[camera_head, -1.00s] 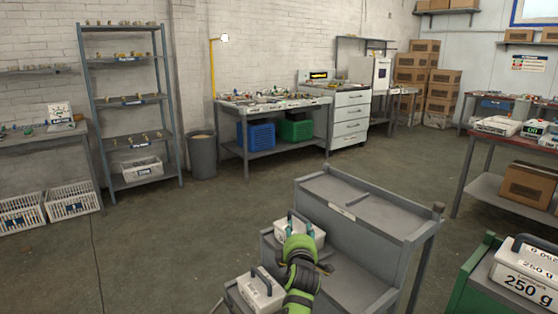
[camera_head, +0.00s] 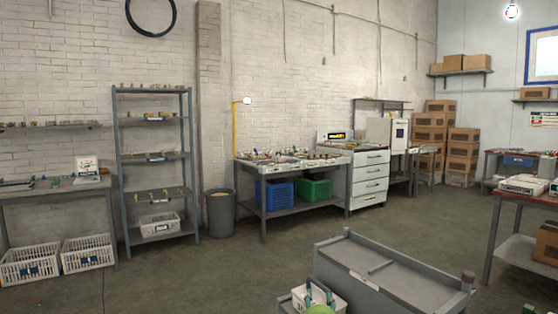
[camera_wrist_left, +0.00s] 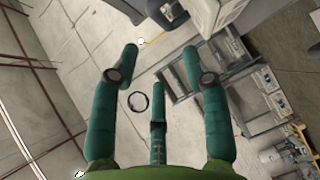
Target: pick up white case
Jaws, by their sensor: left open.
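A white case (camera_head: 299,299) shows at the bottom edge of the head view, on the grey cart. Its lower part is out of frame. The teal fingers of my left gripper (camera_head: 319,296) appear in front of it, with my green wrist below them. Whether they touch the case is not clear. In the left wrist view my left gripper (camera_wrist_left: 160,80) has its three teal fingers spread apart, with nothing held between them. Pale shapes with dark parts at the top of that view cannot be named surely. My right gripper is not seen.
The grey cart's raised upper tray (camera_head: 385,275) stands just right of the case. A workbench (camera_head: 290,162) with blue and green crates, a tall shelf (camera_head: 155,155) and a grey bin (camera_head: 220,212) stand along the back wall. Open floor lies between them and the cart.

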